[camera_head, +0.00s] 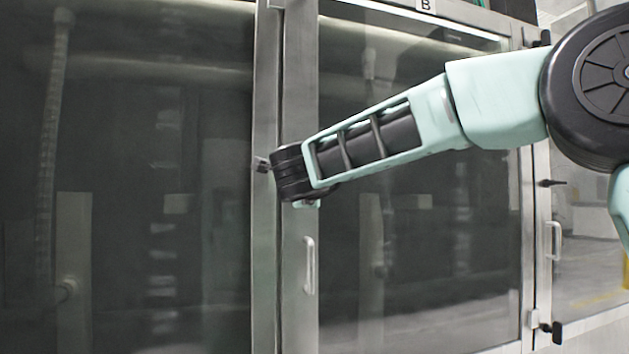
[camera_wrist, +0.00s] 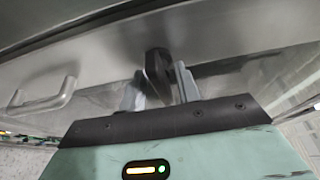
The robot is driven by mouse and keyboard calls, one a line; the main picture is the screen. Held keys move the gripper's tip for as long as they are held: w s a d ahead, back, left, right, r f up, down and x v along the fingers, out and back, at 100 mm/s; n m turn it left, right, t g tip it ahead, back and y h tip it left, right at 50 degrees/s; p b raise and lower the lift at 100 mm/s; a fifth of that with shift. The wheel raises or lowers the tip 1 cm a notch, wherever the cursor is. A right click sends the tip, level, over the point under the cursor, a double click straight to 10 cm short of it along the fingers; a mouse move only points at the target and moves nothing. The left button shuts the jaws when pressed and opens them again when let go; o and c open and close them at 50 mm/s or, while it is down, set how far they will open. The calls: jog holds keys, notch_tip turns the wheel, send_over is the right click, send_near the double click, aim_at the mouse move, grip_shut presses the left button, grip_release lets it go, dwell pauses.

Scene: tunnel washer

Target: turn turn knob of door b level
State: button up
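Door B (camera_head: 405,248) is a glass door in a grey metal frame, marked by a "B" label (camera_head: 425,5) at the top of the head view. A black turn knob (camera_wrist: 156,72) stands out from the metal frame in the wrist view. My gripper (camera_wrist: 159,88) is at the knob, with one pale finger on each side of it. I cannot tell whether the fingers press on it. In the head view my gripper (camera_head: 263,164) is at the door's left frame post, seen from the side, and my wrist hides most of the knob area.
A pull handle (camera_head: 309,265) is on the same frame post below my gripper; it also shows at the left of the wrist view (camera_wrist: 43,98). Another glass panel (camera_head: 130,190) lies to the left. A further door at the right has its own handle (camera_head: 554,240) and black latches.

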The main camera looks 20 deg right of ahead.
jog(key=shift+d, duration=0.25)
jog(key=shift+s+a, duration=0.1)
jog(key=shift+s, duration=0.3)
jog(key=b+v, duration=0.4)
jog(key=v, duration=1.2)
jog(key=shift+s+a+b, duration=0.15)
jog(key=shift+s+b, duration=0.15)
